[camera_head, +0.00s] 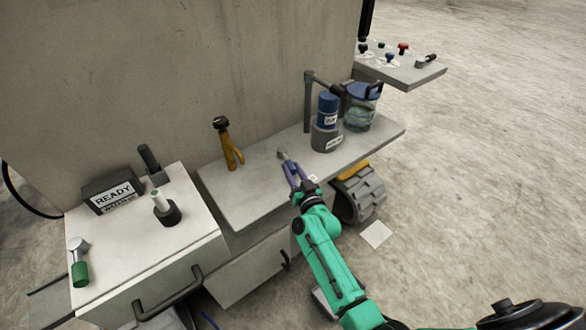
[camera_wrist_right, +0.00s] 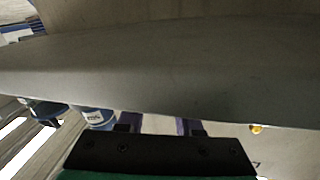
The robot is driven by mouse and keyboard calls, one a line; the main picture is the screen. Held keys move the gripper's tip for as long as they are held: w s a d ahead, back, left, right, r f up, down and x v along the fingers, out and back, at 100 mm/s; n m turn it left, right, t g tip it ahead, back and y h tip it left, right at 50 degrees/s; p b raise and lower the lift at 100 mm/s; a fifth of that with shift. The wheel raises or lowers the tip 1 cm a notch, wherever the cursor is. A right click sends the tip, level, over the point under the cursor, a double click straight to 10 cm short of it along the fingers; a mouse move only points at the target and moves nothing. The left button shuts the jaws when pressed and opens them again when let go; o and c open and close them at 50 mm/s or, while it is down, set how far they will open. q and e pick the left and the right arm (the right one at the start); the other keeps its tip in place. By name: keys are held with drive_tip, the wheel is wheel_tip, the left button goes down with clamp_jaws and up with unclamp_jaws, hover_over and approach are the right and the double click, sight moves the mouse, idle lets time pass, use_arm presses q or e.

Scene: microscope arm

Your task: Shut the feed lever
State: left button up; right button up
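No label I can read names the feed lever, so I cannot tell which handle it is. A lever with a green grip (camera_head: 80,272) is on the white-topped cabinet at the left. A yellow forked handle with a dark knob (camera_head: 230,150) stands at the back of the middle shelf. My right gripper (camera_head: 289,168) is over that shelf, right of the yellow handle and apart from it. Its purple fingers stand apart in the right wrist view (camera_wrist_right: 158,124), with their tips hidden by a large grey surface. I see nothing held. My left gripper is out of view.
A READY sign box (camera_head: 112,194) and a dark holder with a white-green piece (camera_head: 166,209) are on the cabinet. A blue canister (camera_head: 327,108) and glass jar (camera_head: 360,110) stand right of my gripper. A panel with small knobs (camera_head: 400,70) is at upper right.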

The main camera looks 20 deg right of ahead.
drive_tip(key=o, duration=0.3)
drive_tip(key=shift+o, duration=0.2)
drive_tip(key=shift+s, duration=0.1)
